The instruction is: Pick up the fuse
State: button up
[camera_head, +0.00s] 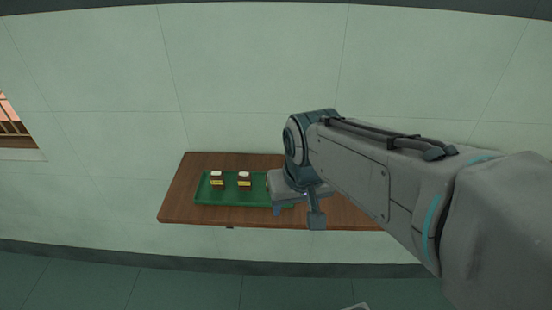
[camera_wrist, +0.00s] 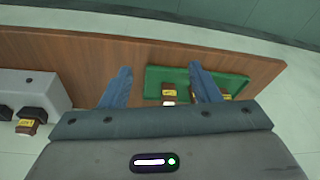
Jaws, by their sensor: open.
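Two small brown blocks with white tops and yellow labels, which look like fuses, stand on a green tray: the left fuse (camera_head: 217,181) and the right fuse (camera_head: 244,181). In the wrist view one fuse (camera_wrist: 169,93) appears between my fingers, farther off, and another (camera_wrist: 226,97) is partly covered by the right finger. My gripper (camera_head: 297,214) is open and empty, right of the fuses in the head view, overlapping the tray's right end. Its two blue fingers (camera_wrist: 160,70) are apart in the wrist view. A similar brown, yellow-labelled block (camera_wrist: 27,127) sits at a grey box.
The green tray (camera_head: 204,190) lies on a brown wooden table (camera_head: 178,205) against a pale wall. The grey box (camera_wrist: 50,86) with black fittings shows at the wrist view's left; my arm hides that part of the table in the head view.

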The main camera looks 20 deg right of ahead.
jog(key=w+r+m, duration=0.2)
jog(key=w+m, duration=0.1)
jog(key=w, duration=1.1)
jog(key=shift+h, duration=0.5)
jog(key=x, duration=0.8)
jog(key=shift+w+a+f, duration=0.2)
jog(key=shift+f, duration=0.1)
jog(key=shift+w+a+p+x, duration=0.15)
jog(key=shift+p+x, duration=0.15)
jog(key=shift+x, duration=1.05)
jog(key=shift+w+a+p+x, duration=0.1)
jog(key=shift+a+p+x, duration=0.15)
jog(key=shift+x, duration=1.15)
jog(key=shift+r, duration=0.1)
jog(key=c, duration=1.1)
